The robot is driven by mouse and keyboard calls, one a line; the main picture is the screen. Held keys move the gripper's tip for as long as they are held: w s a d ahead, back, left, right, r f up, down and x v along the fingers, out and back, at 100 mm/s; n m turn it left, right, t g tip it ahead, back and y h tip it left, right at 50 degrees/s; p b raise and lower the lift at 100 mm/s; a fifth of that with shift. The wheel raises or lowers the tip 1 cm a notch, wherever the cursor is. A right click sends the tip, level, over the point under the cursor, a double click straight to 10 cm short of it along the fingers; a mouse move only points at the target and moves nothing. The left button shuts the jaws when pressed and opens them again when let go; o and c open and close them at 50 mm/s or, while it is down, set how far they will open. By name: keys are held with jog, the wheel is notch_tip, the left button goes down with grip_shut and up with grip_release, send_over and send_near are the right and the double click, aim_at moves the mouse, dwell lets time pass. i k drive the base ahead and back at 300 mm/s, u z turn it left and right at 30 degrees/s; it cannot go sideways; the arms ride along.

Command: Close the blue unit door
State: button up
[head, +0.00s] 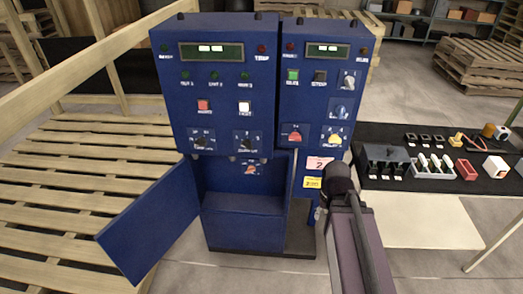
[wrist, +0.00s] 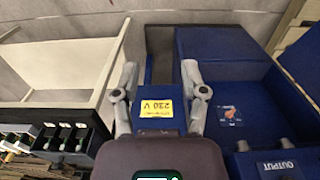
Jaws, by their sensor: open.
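The blue unit (head: 222,100) stands upright in the head view with its lower compartment (head: 243,222) uncovered. Its blue door (head: 150,225) stands wide open, swung out to the left over the pallet side. My gripper (wrist: 159,70) is open and empty in the wrist view. Its two fingers lie on either side of a narrow blue column (wrist: 160,118) with a yellow 230 V label (wrist: 157,107); I cannot tell whether they touch it. In the head view my arm reaches the unit's right side, far from the door, and hides the fingers.
Wooden pallets (head: 75,165) with a rail lie to the left. A black table (head: 385,135) with switches and small trays stands at the right. Knobs (head: 205,140) jut from the unit's upper panels. Grey floor is clear before the door.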

aim_at(135, 241)
jog(key=z, duration=0.05)
jog(key=k, duration=1)
jog(key=u, duration=1.05)
jog(key=i, duration=0.5)
jog(key=z, duration=0.15)
